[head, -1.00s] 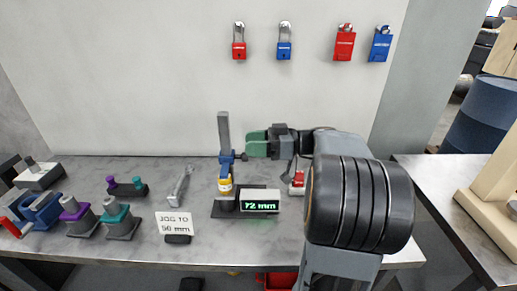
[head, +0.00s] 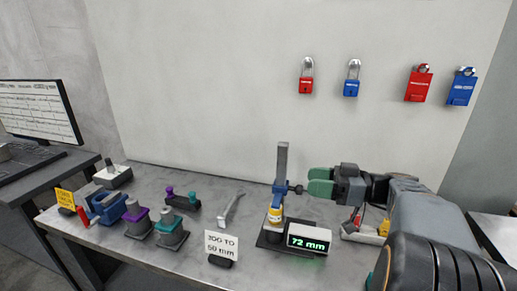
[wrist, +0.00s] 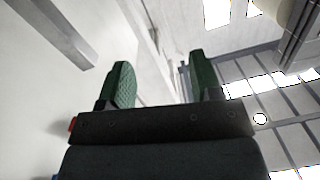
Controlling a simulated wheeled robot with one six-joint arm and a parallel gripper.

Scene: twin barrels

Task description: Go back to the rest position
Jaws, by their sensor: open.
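My gripper (head: 309,188) has green fingertips and is just right of the height stand (head: 282,165) in the head view. The stand has a grey upright post, a blue slide with a dark knob and a yellow band below. Its display (head: 309,239) reads 72 mm. In the wrist view my gripper (wrist: 160,85) is open, with a wide empty gap between its fingers. A grey post (wrist: 55,30) shows at the upper left there. Whether a fingertip touches the knob is hard to tell.
A sign (head: 221,245) reading "JOG TO 50 mm" stands on the bench (head: 200,265). A grey wrench-like tool (head: 230,208), teal (head: 171,231) and purple (head: 136,217) fixtures and a blue vise (head: 106,207) are to the left. Padlocks (head: 351,80) hang on the wall.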

